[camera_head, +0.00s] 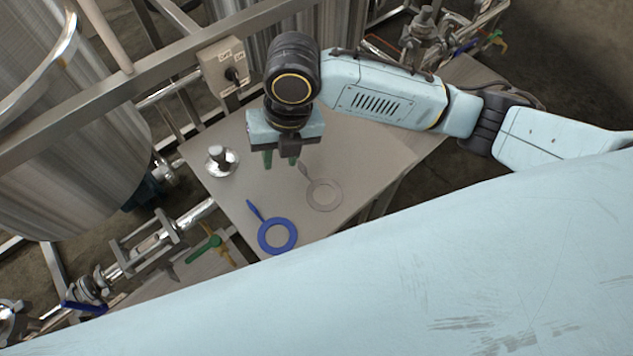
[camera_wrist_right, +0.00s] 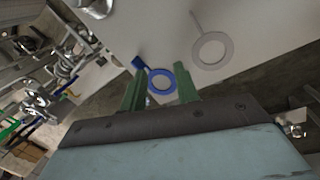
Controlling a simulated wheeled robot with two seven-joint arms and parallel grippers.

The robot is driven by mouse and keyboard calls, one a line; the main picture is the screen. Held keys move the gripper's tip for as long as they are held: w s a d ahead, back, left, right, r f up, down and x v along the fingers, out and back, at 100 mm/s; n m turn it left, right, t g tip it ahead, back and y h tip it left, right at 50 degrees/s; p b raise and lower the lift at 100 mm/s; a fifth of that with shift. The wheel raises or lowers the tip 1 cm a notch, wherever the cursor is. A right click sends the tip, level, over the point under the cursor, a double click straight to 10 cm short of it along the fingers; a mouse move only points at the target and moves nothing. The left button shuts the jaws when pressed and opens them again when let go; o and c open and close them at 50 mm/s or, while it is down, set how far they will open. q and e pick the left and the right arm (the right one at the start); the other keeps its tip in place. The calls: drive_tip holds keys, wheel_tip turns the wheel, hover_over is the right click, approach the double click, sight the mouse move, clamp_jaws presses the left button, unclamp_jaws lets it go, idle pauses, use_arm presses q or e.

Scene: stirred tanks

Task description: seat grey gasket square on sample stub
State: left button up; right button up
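The grey gasket (camera_head: 310,198), a flat ring with a tab handle, lies on the tabletop; it also shows in the wrist view (camera_wrist_right: 231,50). The sample stub (camera_head: 217,154), a short metal post on a round flange, stands upright near the table's left edge. My right gripper (camera_head: 281,161) is above the table between stub and grey gasket, fingers apart and empty. In the wrist view its green fingers (camera_wrist_right: 160,86) frame the blue gasket only by line of sight. My left gripper is not in view.
A blue gasket (camera_head: 263,240) with a tab lies near the table's front edge. The grey tabletop (camera_head: 365,150) is otherwise mostly clear. A switch box (camera_head: 223,66) and steel rails stand behind the stub. A large steel tank (camera_head: 70,150) and pipework are at left.

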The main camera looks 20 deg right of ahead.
sight(303, 165)
drive_tip(key=w+d+r+n+h, duration=0.2)
drive_tip(key=w+d+n, duration=0.1)
drive_tip(key=d+n, duration=0.2)
wheel_tip(303, 165, down, 13)
drive_tip(key=shift+a+r+b, duration=0.1)
drive_tip(key=shift+b, duration=0.6)
clamp_jaws()
